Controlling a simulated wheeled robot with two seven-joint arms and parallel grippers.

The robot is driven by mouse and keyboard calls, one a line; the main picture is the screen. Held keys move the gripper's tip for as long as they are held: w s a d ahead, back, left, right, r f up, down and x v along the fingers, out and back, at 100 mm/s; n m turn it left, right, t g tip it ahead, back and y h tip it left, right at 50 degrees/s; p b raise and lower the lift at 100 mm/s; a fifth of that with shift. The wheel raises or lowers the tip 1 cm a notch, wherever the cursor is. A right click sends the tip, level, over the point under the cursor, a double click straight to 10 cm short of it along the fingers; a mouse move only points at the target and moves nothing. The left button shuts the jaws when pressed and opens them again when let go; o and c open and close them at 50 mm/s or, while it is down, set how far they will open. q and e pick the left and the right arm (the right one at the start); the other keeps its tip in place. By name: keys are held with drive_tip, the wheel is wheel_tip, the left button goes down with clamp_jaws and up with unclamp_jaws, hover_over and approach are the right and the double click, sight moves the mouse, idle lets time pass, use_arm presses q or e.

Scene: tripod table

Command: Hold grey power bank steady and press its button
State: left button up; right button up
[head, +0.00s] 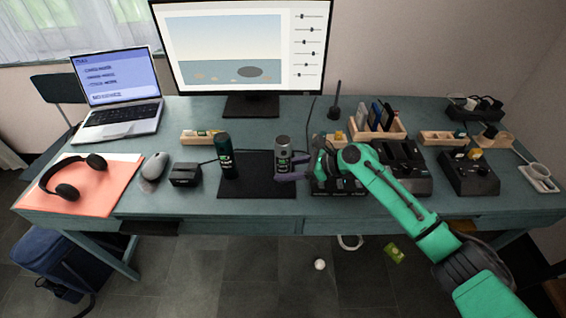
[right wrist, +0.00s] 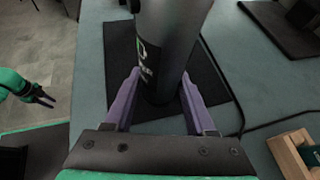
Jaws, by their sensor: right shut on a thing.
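The grey power bank (head: 283,146) is an upright cylinder at the right part of the dark mat (head: 258,188). My right gripper (head: 288,168) reaches it from the right and is shut on its lower part. In the right wrist view the grey power bank (right wrist: 172,45) stands between the two purple fingers, with a dark label facing left. I cannot make out its button. The left gripper (right wrist: 44,98) shows small at the left of the right wrist view, away from the power bank; its opening is too small to judge. It is not in the head view.
A dark green cylinder (head: 227,158) stands on the mat's left. A black box (head: 185,173) and mouse (head: 154,165) lie further left. Black docks (head: 403,165) and a wooden organizer (head: 376,130) stand right of and behind my right gripper. The monitor (head: 245,50) is behind.

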use_arm(q)
clamp_jaws()
idle(1.4)
